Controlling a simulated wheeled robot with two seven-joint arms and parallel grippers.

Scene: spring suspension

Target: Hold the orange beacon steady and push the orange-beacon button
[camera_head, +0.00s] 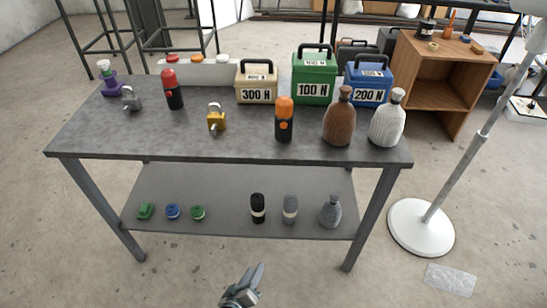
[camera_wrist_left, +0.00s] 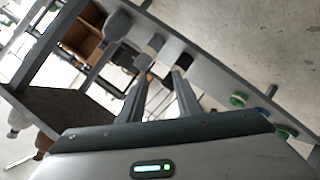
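The orange beacon (camera_head: 284,105), with an orange cap and a black body, stands upright near the front edge of the grey table (camera_head: 230,146). Its orange round button (camera_head: 284,126) shows on the black body, facing me. My left gripper (camera_head: 255,275) is low in front of the table, well apart from the beacon. In the left wrist view its two fingers (camera_wrist_left: 161,82) are spread with an empty gap, pointing toward the lower shelf's items. The beacon cannot be made out in that view. My right gripper is not in view.
Close by the beacon are a yellow padlock (camera_head: 216,119), a brown bottle (camera_head: 339,118), a white bottle (camera_head: 387,120) and a green 100 N case (camera_head: 314,78). A red-capped beacon (camera_head: 172,90) stands left. The lower shelf (camera_head: 232,183) holds several small items. A white stand (camera_head: 421,226) is right.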

